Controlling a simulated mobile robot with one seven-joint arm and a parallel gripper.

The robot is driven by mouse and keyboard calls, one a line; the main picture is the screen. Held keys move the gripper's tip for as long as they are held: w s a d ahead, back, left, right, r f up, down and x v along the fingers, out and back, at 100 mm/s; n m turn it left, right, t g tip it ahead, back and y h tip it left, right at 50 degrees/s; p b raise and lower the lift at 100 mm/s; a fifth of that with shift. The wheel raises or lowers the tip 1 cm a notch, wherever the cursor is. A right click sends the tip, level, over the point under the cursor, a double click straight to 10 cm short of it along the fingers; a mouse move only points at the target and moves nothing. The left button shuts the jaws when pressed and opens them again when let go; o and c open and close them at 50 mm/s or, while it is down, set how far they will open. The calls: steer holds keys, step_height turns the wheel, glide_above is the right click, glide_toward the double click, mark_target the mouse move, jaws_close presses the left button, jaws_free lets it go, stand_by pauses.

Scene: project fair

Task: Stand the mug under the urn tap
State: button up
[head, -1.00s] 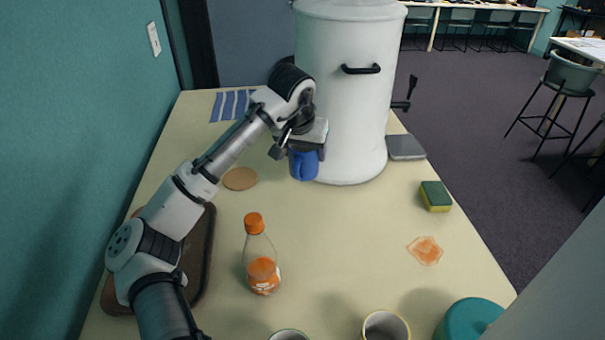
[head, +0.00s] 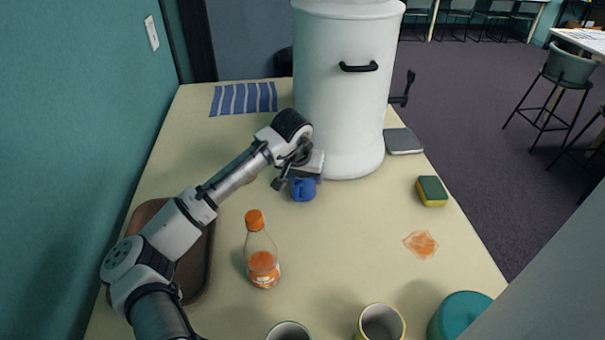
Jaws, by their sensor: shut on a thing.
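The blue mug (head: 303,190) is upright in front of the urn, to the left of its base. My gripper (head: 302,175) is shut on it from above and hides its upper part. I cannot tell whether the mug's bottom touches the table. The urn (head: 346,110) is a big white cylinder with a black side handle (head: 359,67), standing at the far part of the table. A dark lever-shaped part (head: 405,91) sticks out past the urn's right side, perhaps the tap; its spout is hidden.
An orange-capped bottle (head: 262,262) and a brown tray (head: 205,270) stand nearer. A sponge (head: 432,190), an orange patch (head: 421,244) and a grey flat object (head: 403,141) lie right. Two cups (head: 381,323) and a teal container (head: 460,314) line the near edge. A striped cloth (head: 244,99) lies behind.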

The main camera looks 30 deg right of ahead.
steer(key=o, duration=1.2)
steer(key=shift+c, duration=0.2)
